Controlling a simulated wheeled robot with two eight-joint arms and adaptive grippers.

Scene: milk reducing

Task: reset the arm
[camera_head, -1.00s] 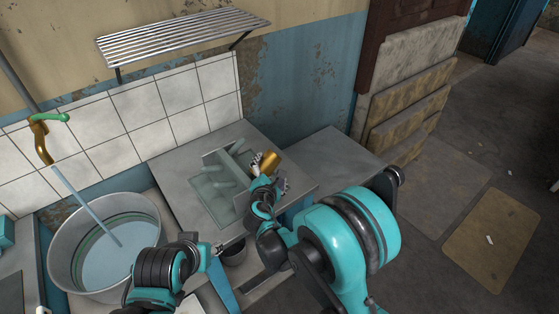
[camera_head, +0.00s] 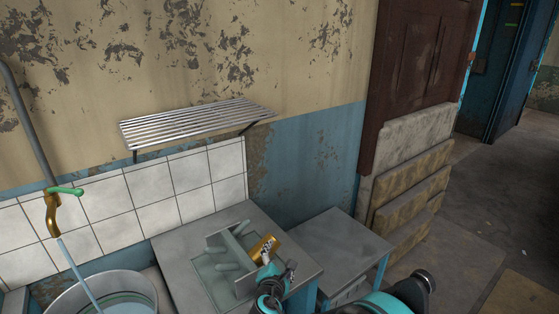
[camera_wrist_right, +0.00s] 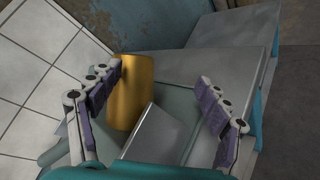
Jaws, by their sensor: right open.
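My right gripper (camera_head: 283,268) is at the bottom middle of the head view, just below and to the right of a gold can (camera_head: 263,247). In the right wrist view, my right gripper (camera_wrist_right: 165,90) is open, with its purple-padded fingers spread wide. The gold can (camera_wrist_right: 130,92) stands upright close to the left finger there, and I cannot tell whether they touch. The can is by a grey divided holder (camera_head: 238,232) on the metal counter. My left gripper is out of view.
The metal counter (camera_head: 178,247) meets the tiled wall (camera_head: 160,208). A lower grey table (camera_head: 335,243) to its right is clear. A slatted metal shelf (camera_head: 200,120) hangs above. A large water basin (camera_head: 75,302) stands under the tap (camera_head: 53,210) at left.

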